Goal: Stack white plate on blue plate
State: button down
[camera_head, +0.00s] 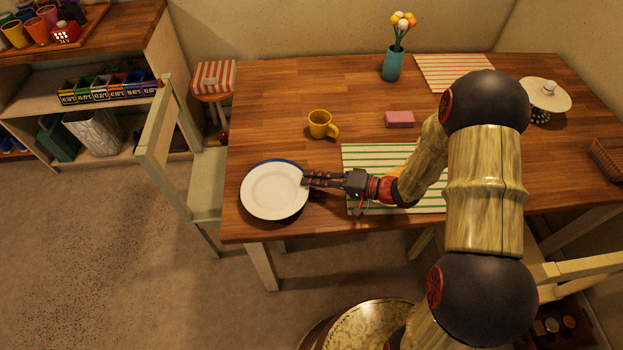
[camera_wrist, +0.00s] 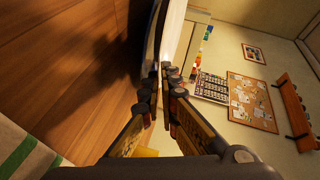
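The white plate (camera_head: 272,193) lies at the left end of the table, over the blue plate (camera_head: 287,162). Only a thin blue arc of the lower plate shows along the far rim; the rest is hidden. My gripper (camera_head: 304,181) reaches in from the right, its fingertips at the white plate's right rim. In the wrist view the fingers (camera_wrist: 161,84) are nearly together, with the white plate's edge (camera_wrist: 171,35) at their tips, and they appear shut on it. Whether the white plate rests fully on the blue one cannot be told.
A yellow cup (camera_head: 319,124) stands behind the plates, and a pink block (camera_head: 399,119) lies farther right. A green-striped placemat (camera_head: 365,154) lies under my forearm. A chair (camera_head: 163,140) stands left of the table. A teal vase (camera_head: 392,65) stands at the back.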

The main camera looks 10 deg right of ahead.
jog(key=c, duration=2.3)
grip_release()
jog(key=shift+r+p, duration=0.65)
jog(key=shift+p, duration=0.15)
jog(key=p+v, duration=0.2)
jog(key=v, duration=0.9)
jog(key=shift+s+d, duration=0.2)
jog(key=shift+d, duration=0.15)
jog(key=s+a+r+n+g+h, duration=0.45)
jog(key=s+r+g, duration=0.25)
jog(key=s+r, duration=0.4)
jog(key=s+d+r+t+h, duration=0.2)
jog(key=r+h, duration=0.1)
jog(key=r, duration=0.1)
jog(key=s+d+r+m+t+h, duration=0.1)
jog(key=s+d+r+t+h, duration=0.1)
jog(key=r, duration=0.3)
jog(key=s+d+r+m+t+h, duration=0.1)
jog(key=s+d+r+h, duration=0.1)
jog(key=s+r+h, duration=0.1)
notch_tip(320, 180, up, 2)
jog(key=shift+s+r+t+h, duration=0.1)
jog(key=shift+t+h, duration=0.3)
jog(key=shift+h, duration=0.25)
